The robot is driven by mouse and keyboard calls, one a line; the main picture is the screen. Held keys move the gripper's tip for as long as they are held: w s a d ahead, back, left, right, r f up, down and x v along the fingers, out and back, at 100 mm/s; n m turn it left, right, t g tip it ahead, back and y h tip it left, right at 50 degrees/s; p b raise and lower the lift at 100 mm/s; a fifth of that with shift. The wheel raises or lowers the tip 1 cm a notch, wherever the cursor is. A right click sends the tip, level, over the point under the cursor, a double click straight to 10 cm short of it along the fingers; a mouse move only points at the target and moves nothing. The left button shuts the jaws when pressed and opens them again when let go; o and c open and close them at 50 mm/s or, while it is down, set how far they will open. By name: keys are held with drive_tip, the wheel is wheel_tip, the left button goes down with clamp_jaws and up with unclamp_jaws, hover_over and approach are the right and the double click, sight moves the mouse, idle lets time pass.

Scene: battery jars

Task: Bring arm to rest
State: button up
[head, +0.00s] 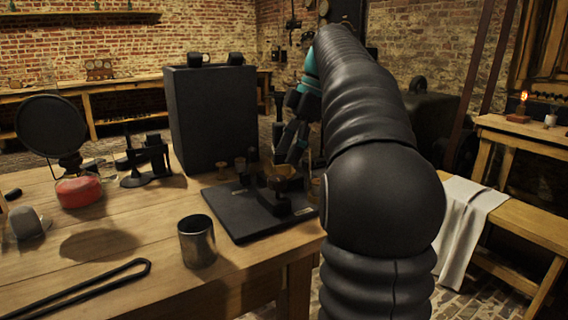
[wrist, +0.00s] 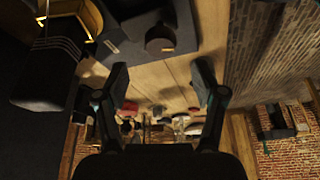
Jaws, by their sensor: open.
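My gripper (wrist: 160,85) is open in the wrist view, with its two fingers wide apart and nothing between them. In the head view my gripper (head: 290,140) is partly hidden behind my dark ribbed arm. It hangs above or near the black base plate (head: 232,212) on the wooden table. The plate carries small brass parts and a dark block with a brass-coloured piece (head: 283,175). I cannot tell from the head view whether my gripper touches any of these.
A metal cup (head: 197,241) stands on the table (head: 150,262) in front of the plate. A tall dark box (head: 212,115) stands behind the plate. A red object (head: 79,191), a black stand (head: 146,160) and a black rod loop (head: 95,287) lie left. A bench with cloth (head: 466,215) stands right.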

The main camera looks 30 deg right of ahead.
drive_tip(key=shift+v, duration=0.75)
drive_tip(key=s+a+f+m+h, duration=0.1)
drive_tip(key=s+a+f+m, duration=0.1)
drive_tip(key=a, duration=0.2)
drive_tip(key=s+a+f+m+t, duration=0.1)
drive_tip(key=s+a+f+m, duration=0.2)
drive_tip(key=a, duration=0.1)
drive_tip(key=s+a+f+m+h, duration=0.1)
drive_tip(key=s+a+f+m, duration=0.2)
drive_tip(key=a, duration=0.1)
drive_tip(key=shift+s+a+t+h, duration=0.1)
drive_tip(key=shift+s+t+h, duration=0.05)
drive_tip(key=shift+t+h, duration=0.15)
drive_tip(key=s+a+f+m, duration=0.1)
drive_tip(key=f, duration=0.1)
drive_tip(key=s+a+f+m, duration=0.1)
drive_tip(key=s+f, duration=0.1)
drive_tip(key=s+a+f+m+t+h, duration=0.1)
drive_tip(key=s+f, duration=0.1)
drive_tip(key=shift+s+a+f, duration=0.1)
drive_tip(key=shift+s+f, duration=0.05)
drive_tip(key=shift+s, duration=0.1)
drive_tip(key=s+a+f+m+t, duration=0.1)
drive_tip(key=s+a+f+m, duration=0.1)
drive_tip(key=s+f, duration=0.4)
wheel_tip(320, 180, down, 3)
drive_tip(key=shift+m+t+h, duration=0.3)
drive_tip(key=shift+m+t, duration=0.1)
drive_tip(key=shift+m, duration=0.5)
drive_tip(key=shift+c, duration=0.3)
